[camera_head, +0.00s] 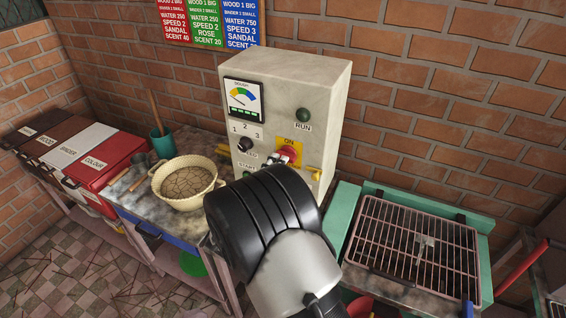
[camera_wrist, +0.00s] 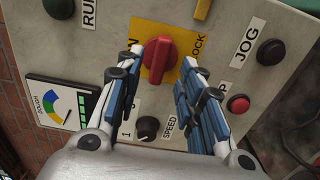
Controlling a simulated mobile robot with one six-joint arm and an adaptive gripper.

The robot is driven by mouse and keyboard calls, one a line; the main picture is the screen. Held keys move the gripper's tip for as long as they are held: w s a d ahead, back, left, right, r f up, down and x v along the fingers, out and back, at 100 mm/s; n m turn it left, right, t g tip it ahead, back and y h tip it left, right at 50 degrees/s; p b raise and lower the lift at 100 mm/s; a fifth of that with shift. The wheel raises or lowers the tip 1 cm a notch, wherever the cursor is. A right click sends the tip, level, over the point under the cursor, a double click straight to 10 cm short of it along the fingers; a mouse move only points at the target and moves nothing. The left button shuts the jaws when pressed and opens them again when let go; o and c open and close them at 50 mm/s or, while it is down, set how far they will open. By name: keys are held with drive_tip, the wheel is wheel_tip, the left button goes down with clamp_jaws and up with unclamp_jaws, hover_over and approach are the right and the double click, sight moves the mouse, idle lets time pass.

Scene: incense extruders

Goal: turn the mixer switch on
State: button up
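The mixer switch is a red rotary knob (camera_wrist: 160,57) on a yellow plate (camera_wrist: 150,33) of the grey control box (camera_head: 320,85). It also shows in the head view (camera_head: 291,154), partly behind my arm's end. The label ON is beside it; in the wrist view the knob's raised grip does not point at that label. My gripper (camera_wrist: 164,57) is open, with one finger on either side of the knob. Small gaps seem to show between fingertips and knob; I cannot tell whether either touches. My wrist hides most of the gripper in the head view.
The box also bears a black speed dial (camera_wrist: 147,128), a JOG button (camera_wrist: 270,52), a small red button (camera_wrist: 238,104) and a gauge (camera_head: 243,98). Left of it stands a cream bowl (camera_head: 185,183); right is a metal rack (camera_head: 410,240) on a green frame.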

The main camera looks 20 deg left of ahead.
drive_tip(key=shift+w+d, duration=0.15)
drive_tip(key=shift+w, duration=1.95)
drive_tip(key=shift+c, duration=0.2)
clamp_jaws()
